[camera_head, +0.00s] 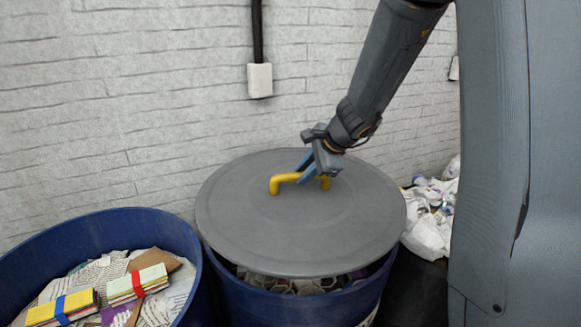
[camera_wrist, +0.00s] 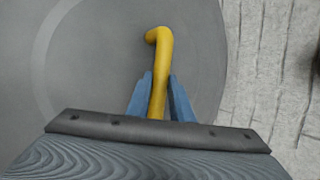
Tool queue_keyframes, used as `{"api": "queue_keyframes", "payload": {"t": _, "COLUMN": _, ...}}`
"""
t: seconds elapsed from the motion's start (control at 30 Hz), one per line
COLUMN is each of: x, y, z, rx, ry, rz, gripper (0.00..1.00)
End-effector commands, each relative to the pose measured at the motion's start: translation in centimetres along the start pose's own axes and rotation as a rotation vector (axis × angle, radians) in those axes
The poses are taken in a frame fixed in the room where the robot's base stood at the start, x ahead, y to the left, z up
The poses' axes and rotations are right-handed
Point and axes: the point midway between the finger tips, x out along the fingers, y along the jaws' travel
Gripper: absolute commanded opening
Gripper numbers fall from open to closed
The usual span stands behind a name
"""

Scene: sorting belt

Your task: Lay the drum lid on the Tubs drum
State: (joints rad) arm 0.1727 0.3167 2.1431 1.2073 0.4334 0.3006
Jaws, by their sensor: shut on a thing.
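The drum lid (camera_head: 254,222) is a grey disc with a yellow handle (camera_head: 283,179). My gripper (camera_head: 312,176) is shut on the yellow handle, and the wrist view shows the handle between the two blue fingers (camera_wrist: 160,98). The lid (camera_wrist: 90,70) fills the left and middle of that view. In the head view the lid is over a blue drum (camera_head: 262,301), with a gap at the front where contents show. The lid looks slightly tilted. Its back edge hides the drum's far rim, so I cannot tell whether it touches there. The drum's label is not readable.
A second blue drum (camera_head: 191,244) at the left holds paper and banded bundles (camera_head: 139,284). A dark bin with white waste (camera_head: 428,235) stands at the right. A white brick wall (camera_head: 130,90) with a black pipe and grey box (camera_head: 259,80) is close behind.

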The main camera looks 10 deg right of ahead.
Motion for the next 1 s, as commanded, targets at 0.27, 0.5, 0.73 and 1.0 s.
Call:
{"api": "queue_keyframes", "payload": {"t": 0.27, "x": 0.5, "y": 0.3, "z": -0.3, "rx": 0.003, "ry": 0.003, "rz": -0.003, "gripper": 0.0}}
{"api": "queue_keyframes", "payload": {"t": 0.5, "x": 1.9, "y": 1.1, "z": -0.9, "rx": 0.004, "ry": 0.003, "rz": -0.003, "gripper": 0.0}}
{"api": "queue_keyframes", "payload": {"t": 0.73, "x": 3.5, "y": 2.2, "z": -1.6, "rx": 0.005, "ry": 0.004, "rz": -0.004, "gripper": 0.0}}
{"api": "queue_keyframes", "payload": {"t": 1.0, "x": 5.0, "y": 3.3, "z": -2.2, "rx": 0.006, "ry": 0.004, "rz": -0.004, "gripper": 0.0}}
